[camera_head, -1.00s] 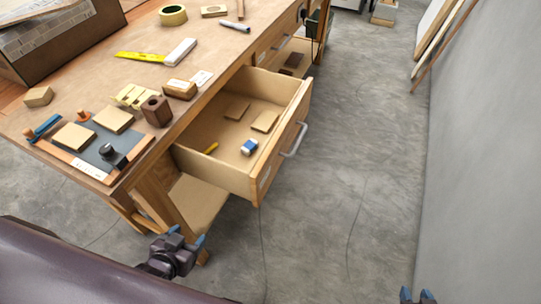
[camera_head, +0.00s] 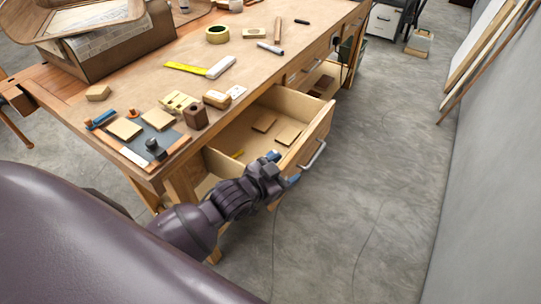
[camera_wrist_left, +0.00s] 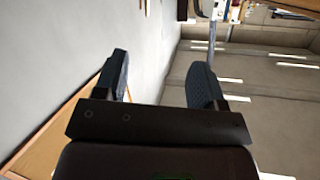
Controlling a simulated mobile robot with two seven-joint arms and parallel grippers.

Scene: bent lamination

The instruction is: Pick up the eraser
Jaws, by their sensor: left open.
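The open wooden drawer (camera_head: 322,126) juts from the workbench in the head view, with two flat wooden blocks and a yellow item inside. The blue-and-white eraser cannot be made out clearly now. A blue patch at the left gripper may be a fingertip or the eraser. My left gripper (camera_head: 282,168) is at the drawer's near front corner, overlapping its front panel in the picture. Its height above the drawer is hard to judge. In the left wrist view the left gripper (camera_wrist_left: 160,76) has fingers wide apart with nothing between them. My right gripper is not in view.
The workbench (camera_head: 145,75) holds a tape roll (camera_head: 217,34), a yellow-and-white tool (camera_head: 220,67), wooden blocks and a dark tool mat (camera_head: 159,139). The drawer handle (camera_head: 314,155) sticks out.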

